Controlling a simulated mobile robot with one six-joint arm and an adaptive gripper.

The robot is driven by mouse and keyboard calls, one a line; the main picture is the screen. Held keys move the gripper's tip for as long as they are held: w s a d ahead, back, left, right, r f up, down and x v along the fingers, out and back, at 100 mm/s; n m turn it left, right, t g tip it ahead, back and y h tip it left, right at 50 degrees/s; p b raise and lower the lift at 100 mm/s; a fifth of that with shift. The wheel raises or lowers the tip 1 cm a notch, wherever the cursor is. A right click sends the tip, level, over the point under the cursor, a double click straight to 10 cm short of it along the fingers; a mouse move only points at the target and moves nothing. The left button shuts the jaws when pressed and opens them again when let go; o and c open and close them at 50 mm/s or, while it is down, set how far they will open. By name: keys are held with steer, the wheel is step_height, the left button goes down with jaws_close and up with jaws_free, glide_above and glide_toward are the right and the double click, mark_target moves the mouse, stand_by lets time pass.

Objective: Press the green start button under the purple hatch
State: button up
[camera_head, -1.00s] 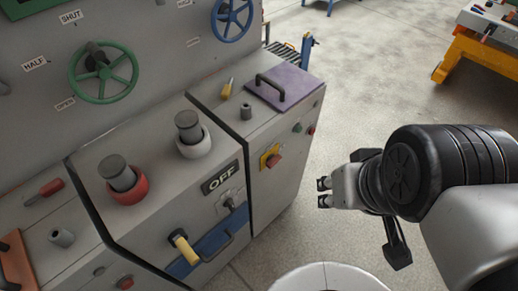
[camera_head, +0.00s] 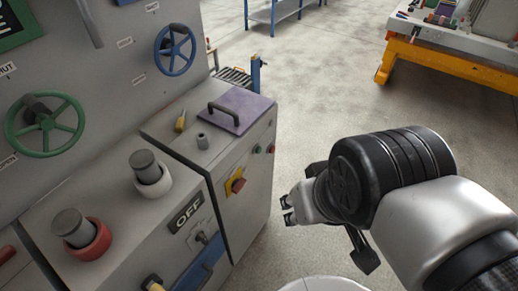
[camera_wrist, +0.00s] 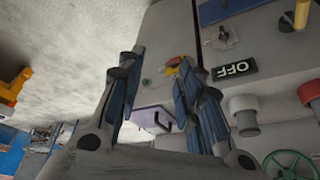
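The purple hatch (camera_head: 245,106) lies flat and closed on top of the far cabinet, with a dark bar handle (camera_head: 224,114) on it. Whatever lies beneath it is hidden.
A red knob on a yellow plate (camera_head: 236,184) juts from the cabinet front. The OFF sign (camera_head: 185,214), red-collared post (camera_head: 82,238) and white-collared post (camera_head: 150,178) are nearer. A yellow-framed bench (camera_head: 450,66) stands at the back right. Floor right of the cabinet is clear.

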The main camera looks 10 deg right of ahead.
steer(key=shift+c, duration=0.4)
jaws_close()
stand_by(1.2)
